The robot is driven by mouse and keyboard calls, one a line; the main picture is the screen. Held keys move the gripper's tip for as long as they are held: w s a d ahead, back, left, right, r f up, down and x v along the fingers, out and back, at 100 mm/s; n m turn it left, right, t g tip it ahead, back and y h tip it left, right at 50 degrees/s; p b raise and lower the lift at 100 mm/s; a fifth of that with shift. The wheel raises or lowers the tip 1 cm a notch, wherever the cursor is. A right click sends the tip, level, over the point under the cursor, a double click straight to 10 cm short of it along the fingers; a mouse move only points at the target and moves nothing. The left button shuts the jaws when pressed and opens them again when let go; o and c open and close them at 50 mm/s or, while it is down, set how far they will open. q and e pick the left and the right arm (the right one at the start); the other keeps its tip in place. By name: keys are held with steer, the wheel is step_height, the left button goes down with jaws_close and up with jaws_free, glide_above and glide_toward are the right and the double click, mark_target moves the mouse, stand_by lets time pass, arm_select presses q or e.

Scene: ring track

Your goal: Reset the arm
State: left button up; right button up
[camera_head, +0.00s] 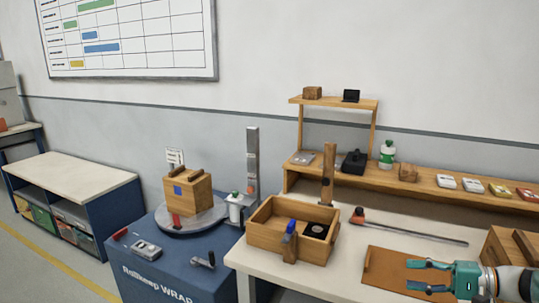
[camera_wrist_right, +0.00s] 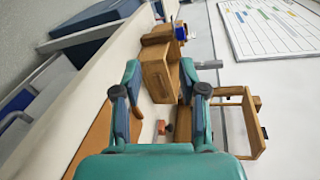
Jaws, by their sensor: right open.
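My right gripper (camera_head: 418,277) shows at the lower right in the head view, its teal fingers pointing left. It is open and empty above a brown board (camera_head: 385,265) on the bench. In the right wrist view its two fingers (camera_wrist_right: 168,80) are spread apart with nothing between them. Beyond them are the wooden tray (camera_wrist_right: 158,75) and the shelf (camera_wrist_right: 245,120). My left gripper is in neither view.
A wooden tray (camera_head: 262,240) holding a dark disc and a blue-topped item stands left on the bench (camera_head: 350,283). A long rod tool (camera_head: 415,230) lies behind the board. A wrapping machine (camera_head: 150,270) carries a wooden box (camera_head: 188,193). A shelf (camera_head: 440,183) lines the wall.

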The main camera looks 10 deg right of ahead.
steer(key=s+a+f+g+h, duration=0.2)
steer(key=a+f, duration=0.3)
steer(key=f, duration=0.4)
steer(key=s+a+f+g+h+p, duration=0.1)
steer(key=s+a+f+g+h, duration=0.15)
steer(key=a+f, duration=0.45)
steer(key=s+a+f+g+h, duration=0.1)
steer(key=s+a+f+g, duration=0.2)
steer(key=f, duration=0.8)
steer(key=s+a+f+n+h, duration=0.1)
steer(key=s+a+f+n, duration=0.2)
steer(key=s+a, duration=0.3)
steer(key=s+a+f+n+h+p, duration=0.1)
steer(key=s+a+f+n+h, duration=0.1)
steer(key=s+a+f+n, duration=0.2)
steer(key=s+a, duration=0.3)
steer(key=s, duration=0.2)
steer(key=shift+s+f+g+p, duration=0.25)
steer(key=shift+g+p, duration=0.05)
steer(key=shift+g, duration=0.05)
